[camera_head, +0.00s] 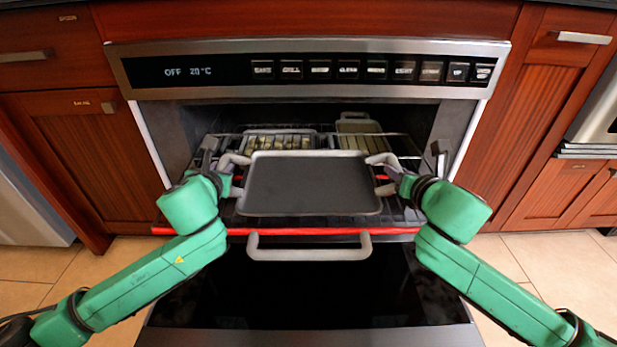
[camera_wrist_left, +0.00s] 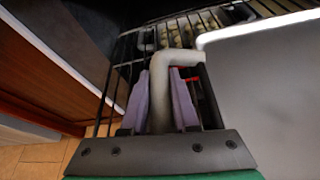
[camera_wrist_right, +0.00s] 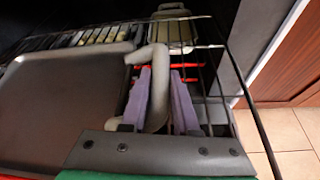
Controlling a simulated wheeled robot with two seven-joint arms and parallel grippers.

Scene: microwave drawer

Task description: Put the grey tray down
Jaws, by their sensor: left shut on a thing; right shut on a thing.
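The grey tray (camera_head: 312,185) is a flat dark rectangle with a light rim and a looped handle on each side. It is at the mouth of the open oven (camera_head: 310,70), over the rack; I cannot tell whether it touches the rack. My left gripper (camera_head: 222,168) is shut on the tray's left handle, which shows between its fingers in the left wrist view (camera_wrist_left: 175,75). My right gripper (camera_head: 398,168) is shut on the right handle, seen between its fingers in the right wrist view (camera_wrist_right: 158,80). The tray looks about level.
Behind the tray on the rack (camera_wrist_right: 215,95) stand a dish of pale pieces (camera_head: 280,139) and a greenish container (camera_head: 358,127). The oven's side walls are close to both grippers.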

